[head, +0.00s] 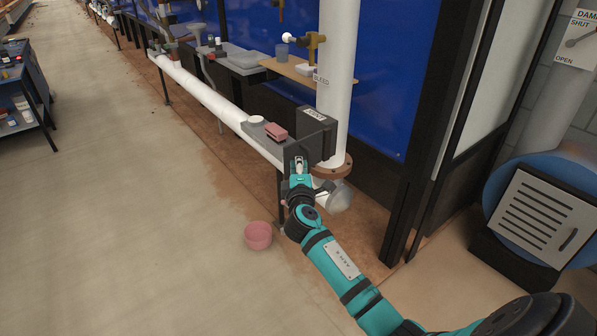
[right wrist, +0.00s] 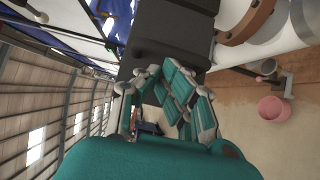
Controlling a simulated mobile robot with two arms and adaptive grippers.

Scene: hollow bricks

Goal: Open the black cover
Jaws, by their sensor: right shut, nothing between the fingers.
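The black cover (head: 316,137) is a dark box-like part with a pale label on top, beside the white vertical pipe in the head view. I cannot tell whether it is open or closed. My right gripper (head: 299,166) is just in front of and below it, shut and empty. In the right wrist view the gripper (right wrist: 160,98) shows with its fingers over the lower end of a long dark surface (right wrist: 172,38), likely the cover or its box. Whether they touch it is unclear. My left gripper is not in view.
A grey ledge (head: 256,133) left of the cover holds a pink brick-like block (head: 276,131) and a white round piece (head: 256,120). The white vertical pipe (head: 338,50) stands close behind.

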